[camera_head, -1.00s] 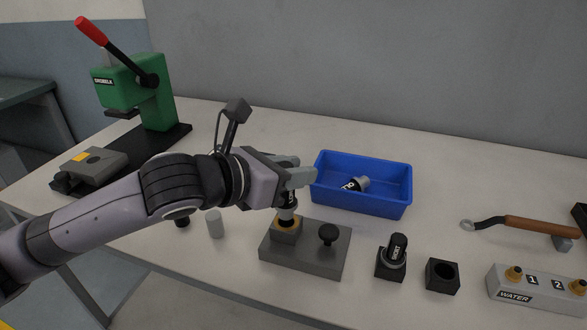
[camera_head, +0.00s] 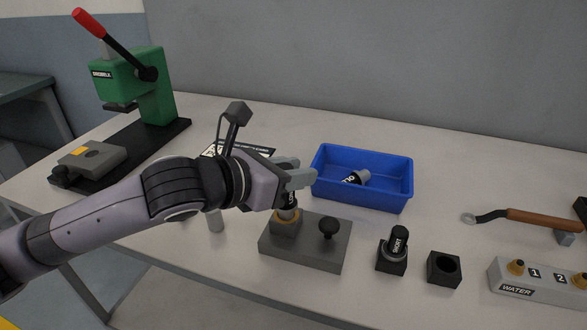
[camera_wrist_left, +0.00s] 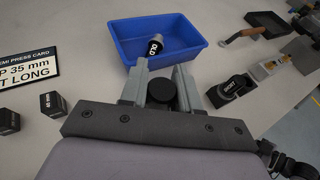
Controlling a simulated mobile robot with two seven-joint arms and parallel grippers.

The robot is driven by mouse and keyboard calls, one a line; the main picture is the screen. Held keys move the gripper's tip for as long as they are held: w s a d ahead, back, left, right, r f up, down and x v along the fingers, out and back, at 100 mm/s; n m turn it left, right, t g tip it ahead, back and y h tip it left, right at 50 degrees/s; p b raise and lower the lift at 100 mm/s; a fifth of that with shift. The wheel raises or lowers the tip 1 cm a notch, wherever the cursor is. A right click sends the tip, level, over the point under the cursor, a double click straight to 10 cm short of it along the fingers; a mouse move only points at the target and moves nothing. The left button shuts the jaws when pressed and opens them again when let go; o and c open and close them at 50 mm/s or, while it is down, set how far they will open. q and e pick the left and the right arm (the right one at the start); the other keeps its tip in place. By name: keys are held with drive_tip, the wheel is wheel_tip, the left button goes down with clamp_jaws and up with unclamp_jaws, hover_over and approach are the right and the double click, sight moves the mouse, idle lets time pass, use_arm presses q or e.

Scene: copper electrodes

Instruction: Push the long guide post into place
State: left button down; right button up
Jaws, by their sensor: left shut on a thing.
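The long guide post (camera_head: 291,199), with a black labelled sleeve and a grey lower end, stands about upright at the brass-ringed hole (camera_head: 287,217) of the grey fixture block (camera_head: 305,250). A little of its grey end shows above the ring. My left gripper (camera_head: 303,178) is shut on its upper part. In the left wrist view the post's round black top (camera_wrist_left: 161,92) sits between the fingers (camera_wrist_left: 162,84). How deep the post sits is hidden. My right gripper is out of view.
A short post (camera_head: 397,243) in a black holder and an empty black block (camera_head: 444,268) stand to the right. A blue bin (camera_head: 361,197) holds an old electrode. A green press (camera_head: 138,80) stands at the left.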

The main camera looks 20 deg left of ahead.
use_arm(q)
drive_tip(key=shift+f+b, duration=0.45)
drive_tip(key=shift+f, duration=0.4)
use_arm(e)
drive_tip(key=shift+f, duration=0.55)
use_arm(q)
drive_tip(key=c, duration=0.7)
unclamp_jaws()
drive_tip(key=shift+c, duration=0.2)
drive_tip(key=shift+f, duration=0.1)
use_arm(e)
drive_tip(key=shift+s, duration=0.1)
use_arm(q)
drive_tip(key=shift+v, duration=0.85)
drive_tip(key=v, duration=0.5)
drive_tip(key=shift+s+a, duration=0.15)
drive_tip(key=shift+s, duration=0.05)
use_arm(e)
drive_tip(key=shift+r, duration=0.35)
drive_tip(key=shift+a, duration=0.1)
